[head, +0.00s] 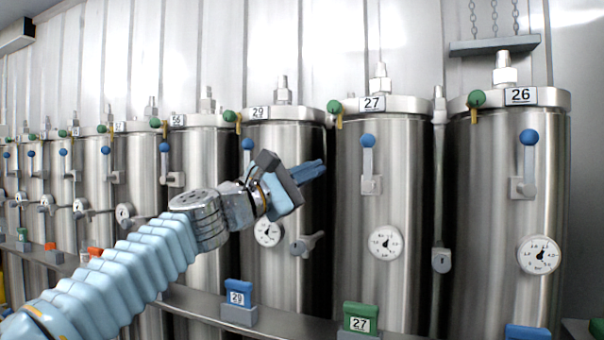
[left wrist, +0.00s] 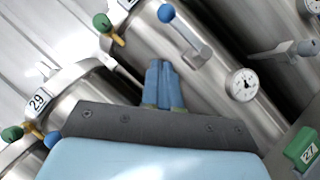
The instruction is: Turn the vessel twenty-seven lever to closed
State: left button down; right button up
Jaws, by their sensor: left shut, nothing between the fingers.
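Vessel twenty-seven (head: 395,290) is an upright steel cylinder right of centre in the head view, labelled 27 (head: 374,104). Its lever (head: 368,160) stands upright, with a blue ball knob on top and a grey pivot block below. In the left wrist view the lever (left wrist: 183,32) shows beyond my fingers, tilted with the camera. My left gripper (head: 322,168) is shut and empty, left of the lever at about its pivot's height in the head view. Its blue fingers (left wrist: 164,70) point toward vessel twenty-seven and appear apart from the lever. My right gripper is not in view.
Vessel 29 (head: 270,285) stands behind my left arm, and vessel 26 (head: 500,270) stands to the right, each with a blue-knobbed lever. A gauge (head: 386,242) sits below lever twenty-seven. A green 27 tag block (head: 361,317) stands on the front rail (head: 285,326).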

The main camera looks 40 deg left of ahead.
aim_at(368, 163)
pick_arm(q)
jog(key=w+d+r+p, duration=0.2)
jog(key=w+d+r, duration=0.1)
jog(key=w+d, duration=0.1)
jog(key=shift+w+r+p, duration=0.25)
jog(key=shift+w+p, duration=0.05)
jog(key=shift+w, duration=0.5)
